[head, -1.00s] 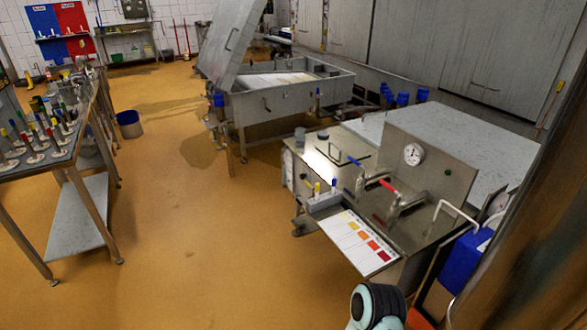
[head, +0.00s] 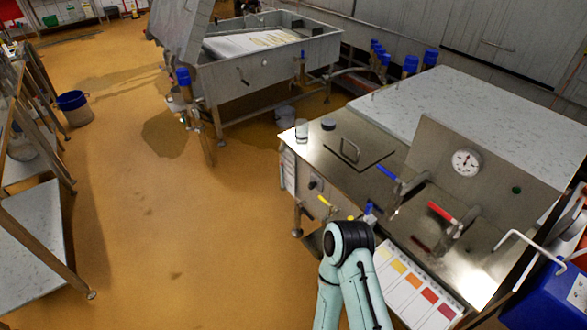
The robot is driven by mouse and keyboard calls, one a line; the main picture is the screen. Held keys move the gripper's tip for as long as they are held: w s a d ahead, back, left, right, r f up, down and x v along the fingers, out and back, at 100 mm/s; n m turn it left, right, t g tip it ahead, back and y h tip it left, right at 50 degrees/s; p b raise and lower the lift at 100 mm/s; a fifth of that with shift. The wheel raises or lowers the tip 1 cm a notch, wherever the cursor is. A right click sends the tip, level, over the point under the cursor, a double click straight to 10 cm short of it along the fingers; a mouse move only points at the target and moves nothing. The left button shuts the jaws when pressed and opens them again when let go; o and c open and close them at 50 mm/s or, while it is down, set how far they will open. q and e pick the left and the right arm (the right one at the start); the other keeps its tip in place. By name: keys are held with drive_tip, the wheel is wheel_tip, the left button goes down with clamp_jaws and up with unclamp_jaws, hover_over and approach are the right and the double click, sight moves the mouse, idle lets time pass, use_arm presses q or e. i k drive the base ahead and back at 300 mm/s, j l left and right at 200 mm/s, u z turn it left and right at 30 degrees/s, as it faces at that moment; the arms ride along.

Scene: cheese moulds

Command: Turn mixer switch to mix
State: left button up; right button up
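The steel mixing station (head: 330,150) stands right of centre, with a hatch, two taps and a round dial gauge on top. On its left side panel is a small dark knob (head: 315,184), which may be the mixer switch. It is too small to read its position or any label. One of my arms, pale green with a black joint, rises from the bottom edge in front of the station, and its bent link covers part of the station's front. Neither gripper shows in the head view.
A colour chart (head: 420,290) sticks out at the station's front. A blue container (head: 545,300) stands at lower right. A large steel vat (head: 270,75) with a raised lid is behind. A steel rack (head: 35,225) and a blue-rimmed bucket (head: 74,108) are at left. The floor between is clear.

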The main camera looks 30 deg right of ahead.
sight(311, 185)
drive_tip(key=i+z, duration=0.15)
drive_tip(key=i, duration=0.6)
drive_tip(key=i+j+z, duration=0.15)
drive_tip(key=i, duration=0.55)
drive_tip(key=j+z, duration=0.1)
drive_tip(key=z, duration=1.3)
drive_tip(key=i+j, duration=0.05)
